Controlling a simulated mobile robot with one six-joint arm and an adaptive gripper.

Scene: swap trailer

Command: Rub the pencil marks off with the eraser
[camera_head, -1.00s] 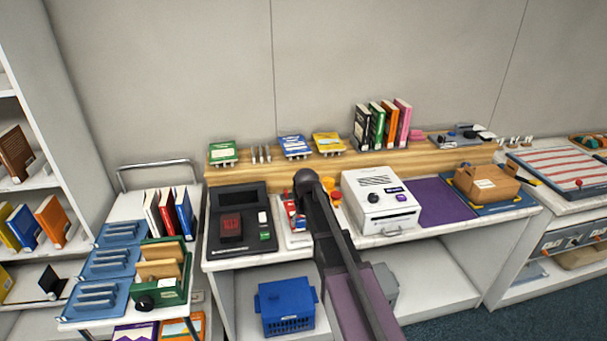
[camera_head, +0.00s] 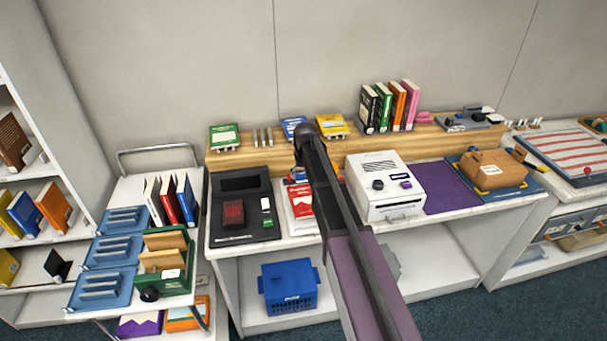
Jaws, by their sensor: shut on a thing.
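My arm reaches up from the bottom over the middle of the counter, and my gripper is not visible in the head view. The arm hides part of the counter behind it. A red and white book or pad (camera_head: 300,203) lies on the counter just left of the arm, partly covered by it. I cannot make out any pencil marks on it. I cannot identify the eraser for sure; a small pink object (camera_head: 424,118) lies on the wooden ledge beside the upright books.
A black device (camera_head: 243,187) stands left of the pad and a white machine (camera_head: 387,187) right of the arm. A purple mat (camera_head: 447,199) and a cardboard box (camera_head: 492,170) lie farther right. A blue crate (camera_head: 289,286) is on the lower shelf. A loaded cart (camera_head: 150,222) stands at left.

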